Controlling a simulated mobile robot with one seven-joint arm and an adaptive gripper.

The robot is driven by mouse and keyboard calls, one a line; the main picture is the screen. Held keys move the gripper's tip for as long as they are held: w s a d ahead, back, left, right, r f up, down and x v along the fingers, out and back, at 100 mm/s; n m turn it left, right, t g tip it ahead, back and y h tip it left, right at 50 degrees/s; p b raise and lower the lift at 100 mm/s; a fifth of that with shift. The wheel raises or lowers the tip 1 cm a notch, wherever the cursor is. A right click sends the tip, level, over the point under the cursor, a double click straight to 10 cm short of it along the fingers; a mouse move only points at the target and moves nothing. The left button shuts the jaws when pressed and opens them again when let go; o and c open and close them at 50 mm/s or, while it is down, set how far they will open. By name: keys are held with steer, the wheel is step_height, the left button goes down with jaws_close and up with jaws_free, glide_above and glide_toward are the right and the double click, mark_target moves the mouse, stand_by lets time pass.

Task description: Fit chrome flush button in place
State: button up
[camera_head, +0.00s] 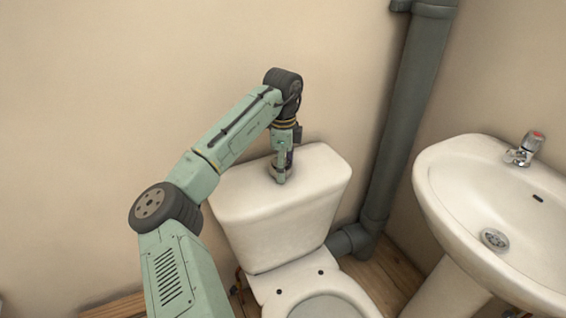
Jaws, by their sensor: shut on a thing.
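My gripper (280,177) points straight down at the top of the white toilet cistern (278,234), near the middle of its lid (318,172). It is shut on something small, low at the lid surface. The chrome flush button is mostly hidden by the fingers and too small to make out clearly. I cannot tell whether it sits in the lid's hole or just above it.
A grey waste pipe (405,110) runs down the wall right of the cistern. A white washbasin (493,205) with a chrome tap (525,149) stands at the right. The toilet bowl (325,303) is below the cistern. The wall is close behind.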

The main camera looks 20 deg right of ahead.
steer(key=shift+o, duration=0.2)
steer(key=shift+s+f, duration=0.2)
steer(key=shift+f, duration=0.65)
steer(key=o, duration=0.9)
steer(key=shift+o, duration=1.4)
steer(key=shift+w+f, duration=0.15)
steer(key=shift+f, duration=0.1)
steer(key=shift+o, duration=1.3)
step_height(320, 180, up, 12)
steer(key=shift+r, duration=0.15)
